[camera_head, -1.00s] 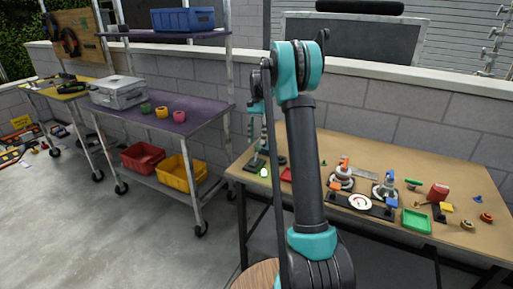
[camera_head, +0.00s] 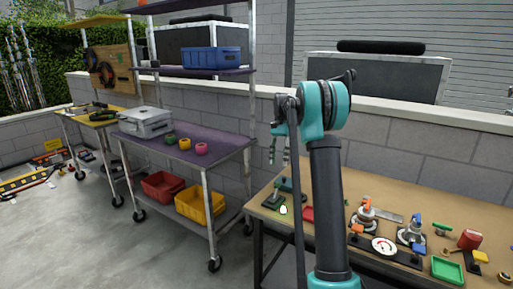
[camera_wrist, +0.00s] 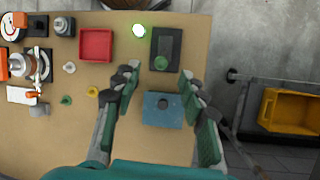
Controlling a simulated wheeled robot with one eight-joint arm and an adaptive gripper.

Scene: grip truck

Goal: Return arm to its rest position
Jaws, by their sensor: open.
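My arm (camera_head: 328,200) stands raised in the head view, with a dark link and teal joints. My gripper (camera_head: 279,150) hangs from its upper end, pointing down above the left end of the wooden workbench (camera_head: 375,183). In the wrist view my gripper (camera_wrist: 158,88) is open, its two fingers spread apart. Nothing is between the fingertips. A blue block-like item (camera_wrist: 163,109) and a dark plate with a green part (camera_wrist: 166,48) lie on the bench below, apart from the fingers. A glowing green light (camera_wrist: 139,30) is beside the plate.
A purple-topped shelf cart (camera_head: 220,148) stands left of the bench, with a yellow bin (camera_head: 200,206) and red bin (camera_head: 163,187) below. A red tray (camera_wrist: 96,44), a green tray (camera_head: 447,270) and gauges crowd the bench. Grey floor lies open at lower left.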

